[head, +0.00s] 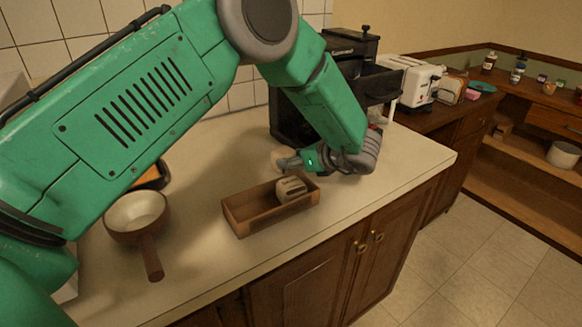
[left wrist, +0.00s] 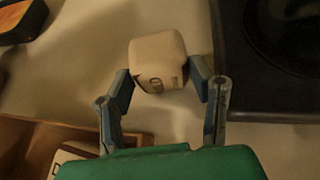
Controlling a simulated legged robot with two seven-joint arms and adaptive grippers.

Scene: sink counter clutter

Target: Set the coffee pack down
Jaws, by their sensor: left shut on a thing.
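My left gripper (head: 286,161) is shut on a cream coffee pack (head: 277,157) just behind the wooden tray. In the left wrist view the pack (left wrist: 158,55) sits between the two fingers (left wrist: 160,82), with dark lettering on its near face. I cannot tell whether it touches the counter. A second, similar pack (head: 291,188) lies in the wooden tray (head: 247,227). It shows partly in the left wrist view (left wrist: 68,158), cut off by my gripper body. My right gripper is not in view.
A black coffee machine (head: 290,119) stands behind and right of my gripper. A brown-handled pan (head: 137,215) is on the left, with a dark and orange item (head: 153,174) behind it. A white toaster (head: 407,78) is farther back. The counter (head: 408,160) right of the tray is clear.

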